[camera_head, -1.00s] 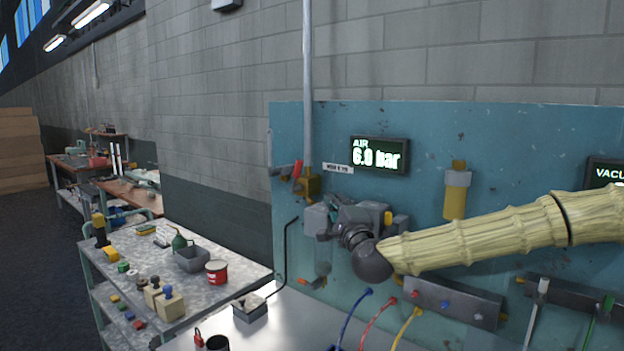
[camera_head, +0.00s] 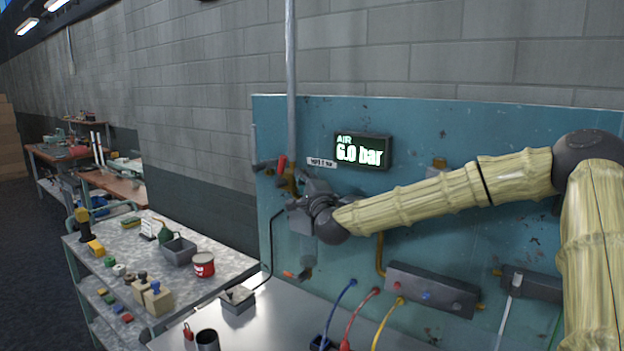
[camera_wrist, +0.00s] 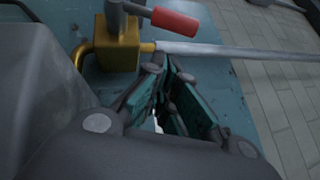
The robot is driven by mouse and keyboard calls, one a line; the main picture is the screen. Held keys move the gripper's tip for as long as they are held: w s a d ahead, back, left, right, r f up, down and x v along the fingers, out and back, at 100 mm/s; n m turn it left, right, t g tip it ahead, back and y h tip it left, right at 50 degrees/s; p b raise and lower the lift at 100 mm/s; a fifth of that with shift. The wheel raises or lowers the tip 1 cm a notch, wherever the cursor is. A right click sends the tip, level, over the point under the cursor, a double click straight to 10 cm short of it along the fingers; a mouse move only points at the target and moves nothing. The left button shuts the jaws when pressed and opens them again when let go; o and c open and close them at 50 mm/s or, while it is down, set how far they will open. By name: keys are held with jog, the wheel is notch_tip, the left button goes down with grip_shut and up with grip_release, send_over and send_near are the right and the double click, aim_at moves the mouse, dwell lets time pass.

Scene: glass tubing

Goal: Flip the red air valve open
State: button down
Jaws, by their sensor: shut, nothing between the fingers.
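The air valve has a red handle (camera_head: 282,165) on a brass body (camera_head: 291,183), at the left of the blue panel by the vertical pipe. In the wrist view the red handle (camera_wrist: 174,22) lies sideways at the top, on a grey lever, with the brass body (camera_wrist: 118,48) below and left of it. My gripper (camera_head: 291,204) is just below the valve in the head view. In the wrist view its teal-padded fingers (camera_wrist: 168,72) are shut and empty, with the tips close to the pipe beside the brass body. I cannot tell whether they touch it.
The AIR display (camera_head: 362,151) reads 6.0 bar. A grey pipe (camera_head: 290,60) rises from the valve. A cart (camera_head: 205,285) with tools and a red can (camera_head: 203,264) stands at the left.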

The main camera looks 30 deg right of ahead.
jog(key=shift+w+a+r+p, duration=0.25)
jog(key=shift+w+a, duration=0.15)
jog(key=shift+w, duration=0.1)
jog(key=shift+w+a+r+p, duration=0.2)
jog(key=shift+w+a+p, duration=0.05)
jog(key=shift+w+a, duration=0.2)
jog(key=shift+w+a+r+n+g+y+p, duration=0.15)
jog(key=shift+w+a+r+n+g+p, duration=0.1)
jog(key=shift+w+r+n+g, duration=0.25)
jog(key=shift+w+a+r+n+g+y+p, duration=0.1)
jog(key=shift+w+a+r+n+g+y, duration=0.1)
jog(key=shift+w+r+n+g, duration=0.3)
jog(key=shift+s, duration=0.1)
